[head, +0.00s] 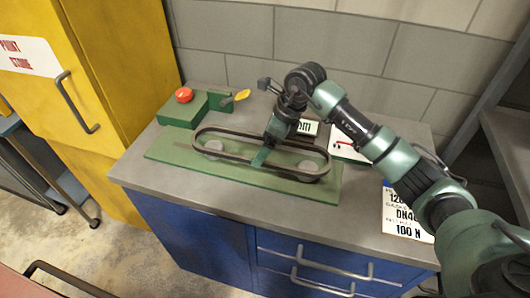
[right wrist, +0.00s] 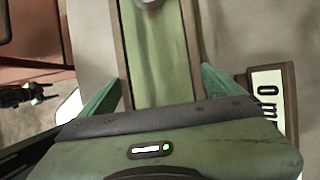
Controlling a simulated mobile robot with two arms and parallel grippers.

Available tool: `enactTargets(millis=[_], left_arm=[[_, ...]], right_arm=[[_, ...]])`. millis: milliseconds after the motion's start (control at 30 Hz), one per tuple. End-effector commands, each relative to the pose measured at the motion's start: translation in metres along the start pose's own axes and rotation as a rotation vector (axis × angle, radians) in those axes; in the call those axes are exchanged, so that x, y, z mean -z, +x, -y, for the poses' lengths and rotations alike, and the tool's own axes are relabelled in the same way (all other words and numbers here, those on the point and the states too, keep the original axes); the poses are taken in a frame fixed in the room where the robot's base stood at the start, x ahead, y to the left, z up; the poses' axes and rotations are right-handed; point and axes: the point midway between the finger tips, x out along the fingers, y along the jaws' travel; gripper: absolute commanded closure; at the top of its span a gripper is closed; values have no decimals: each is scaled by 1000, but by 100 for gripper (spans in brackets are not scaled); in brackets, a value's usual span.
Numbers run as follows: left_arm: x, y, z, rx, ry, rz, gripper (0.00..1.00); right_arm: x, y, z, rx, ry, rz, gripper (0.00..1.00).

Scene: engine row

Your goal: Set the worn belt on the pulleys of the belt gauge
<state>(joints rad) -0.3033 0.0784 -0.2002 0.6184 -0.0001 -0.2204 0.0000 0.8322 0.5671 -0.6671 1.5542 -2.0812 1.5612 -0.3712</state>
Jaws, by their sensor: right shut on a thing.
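The worn belt (head: 232,132) is a long dark brown loop, lying lengthwise over the green plate of the belt gauge (head: 185,168). Two grey pulleys (head: 213,147) (head: 308,168) show inside the loop in the head view. I cannot tell whether the belt is down around them or just above. My right gripper (head: 262,157) is shut on the belt near its middle. In the right wrist view its green fingers (right wrist: 160,88) sit outside both belt strands (right wrist: 121,60), and one pulley (right wrist: 148,3) shows between them. My left gripper is not in the head view.
A green block with a red button (head: 183,95) and a yellow lever (head: 236,97) stand behind the plate. A readout marked mm (head: 307,127) and a white panel (head: 345,148) are behind right. A printed card (head: 403,218) lies right. The bench's front left is clear.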

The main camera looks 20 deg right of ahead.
Motion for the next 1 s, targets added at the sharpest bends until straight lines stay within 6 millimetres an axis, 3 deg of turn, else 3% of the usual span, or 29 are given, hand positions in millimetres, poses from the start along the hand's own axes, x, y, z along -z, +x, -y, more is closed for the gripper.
enactTargets(millis=[233,433,767,800,1000], left_arm=[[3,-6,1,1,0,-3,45],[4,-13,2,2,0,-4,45],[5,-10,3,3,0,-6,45],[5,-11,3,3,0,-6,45],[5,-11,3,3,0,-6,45]], right_arm=[[7,17,-1,-2,0,0,52],[18,44,-1,-3,1,0,52],[20,49,0,0,-2,1,52],[20,48,0,0,-2,0,0],[20,48,0,0,-1,0,0]])
